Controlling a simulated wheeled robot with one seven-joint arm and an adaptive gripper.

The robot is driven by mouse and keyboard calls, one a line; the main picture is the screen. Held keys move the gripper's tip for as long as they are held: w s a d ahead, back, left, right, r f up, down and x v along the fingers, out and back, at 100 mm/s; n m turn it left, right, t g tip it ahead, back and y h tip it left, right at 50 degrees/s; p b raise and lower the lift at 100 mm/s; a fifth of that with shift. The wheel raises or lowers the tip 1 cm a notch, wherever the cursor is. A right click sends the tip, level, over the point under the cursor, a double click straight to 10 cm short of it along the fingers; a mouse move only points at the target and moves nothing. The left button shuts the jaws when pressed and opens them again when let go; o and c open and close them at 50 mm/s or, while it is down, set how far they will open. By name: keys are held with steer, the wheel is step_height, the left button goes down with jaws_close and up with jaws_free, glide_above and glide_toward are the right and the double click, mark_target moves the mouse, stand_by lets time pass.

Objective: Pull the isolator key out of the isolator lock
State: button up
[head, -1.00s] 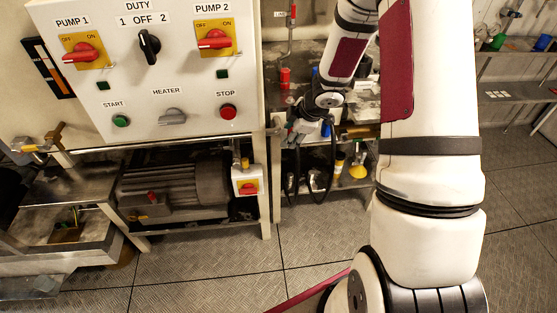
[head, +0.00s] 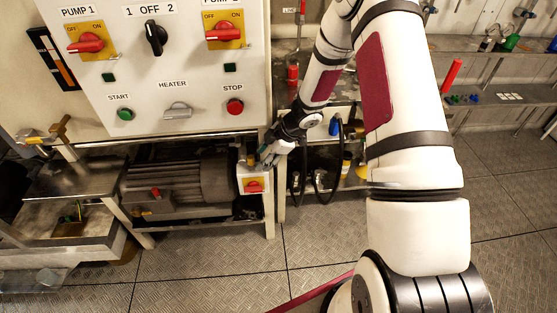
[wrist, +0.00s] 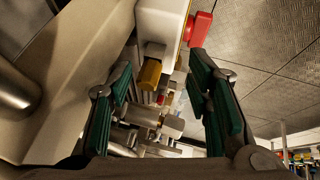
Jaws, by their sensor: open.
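The isolator box (head: 254,178) is a pale box with a red rotary handle on a yellow plate, fixed at the frame's right leg below the panel. The isolator key (head: 250,160) appears as a small yellow piece on top of the box. In the wrist view, the yellow key (wrist: 150,74) shows beside the white box (wrist: 160,22), nearer the left finger. The lock under it cannot be clearly made out. My gripper (head: 268,156) is open with green finger pads, just right of the key. In the wrist view, my gripper (wrist: 160,66) has its fingers on both sides of the key, with no contact visible.
The red handle (wrist: 199,28) sticks out close to the right fingertip. A pale frame post (wrist: 85,80) runs close to the left finger. The control panel (head: 150,80) is above, and a motor (head: 180,180) is left of the box. Floor in front is clear.

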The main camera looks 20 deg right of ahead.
mark_target(252, 157)
steer(key=w+a, duration=0.2)
steer(key=shift+w+a, duration=0.2)
steer(key=shift+a, duration=0.2)
steer(key=shift+w+a+f, duration=0.1)
steer(key=shift+a+f, duration=0.05)
steer(key=shift+f, duration=0.35)
